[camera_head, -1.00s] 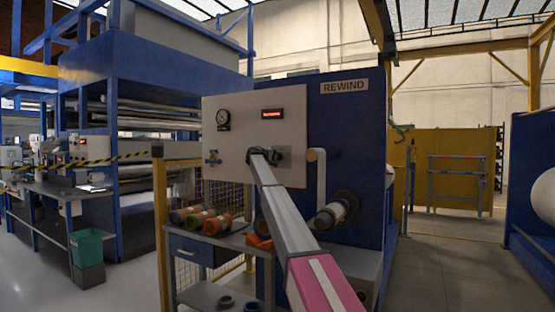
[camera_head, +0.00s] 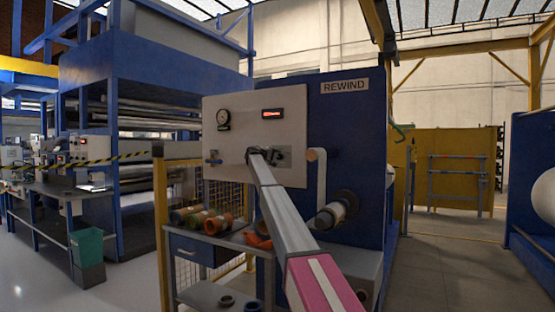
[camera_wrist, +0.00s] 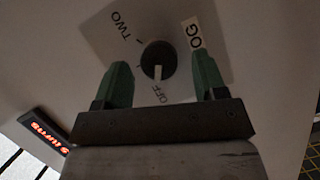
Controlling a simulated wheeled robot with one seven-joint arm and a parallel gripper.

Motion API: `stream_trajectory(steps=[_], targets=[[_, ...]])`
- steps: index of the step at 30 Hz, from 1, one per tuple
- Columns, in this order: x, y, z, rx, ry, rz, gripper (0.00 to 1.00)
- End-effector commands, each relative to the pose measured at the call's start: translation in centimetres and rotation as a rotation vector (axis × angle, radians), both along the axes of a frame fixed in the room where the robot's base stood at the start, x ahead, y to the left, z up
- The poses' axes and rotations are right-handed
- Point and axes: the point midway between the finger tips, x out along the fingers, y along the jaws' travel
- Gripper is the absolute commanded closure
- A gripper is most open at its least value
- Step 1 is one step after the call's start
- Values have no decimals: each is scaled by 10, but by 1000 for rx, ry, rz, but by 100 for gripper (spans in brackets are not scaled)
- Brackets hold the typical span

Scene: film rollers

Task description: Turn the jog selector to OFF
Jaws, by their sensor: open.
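The jog selector is a round black knob (camera_wrist: 158,60) with a white pointer mark, on a light square plate (camera_wrist: 100,36) in the wrist view. The mark points down in the picture, toward the word OFF. TWO is printed at upper left, and a label reading "OG" (camera_wrist: 193,33) is partly covered by the right finger. My gripper (camera_wrist: 160,60) is open, its green fingers on either side of the knob with gaps. I cannot tell its distance from the panel. In the head view my gripper (camera_head: 262,154) is at the pale panel (camera_head: 235,110) and hides the knob.
The blue REWIND cabinet (camera_head: 350,120) stands behind. A cart (camera_head: 200,245) with rolls is below. The display also shows in the wrist view (camera_wrist: 45,130).

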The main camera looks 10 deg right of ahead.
Motion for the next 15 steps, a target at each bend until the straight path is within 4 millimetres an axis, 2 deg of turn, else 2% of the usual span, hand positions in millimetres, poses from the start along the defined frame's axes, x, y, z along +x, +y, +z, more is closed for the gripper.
stream_trajectory(steps=[15], targets=[[-47,73,9,-1,1,1,35]])
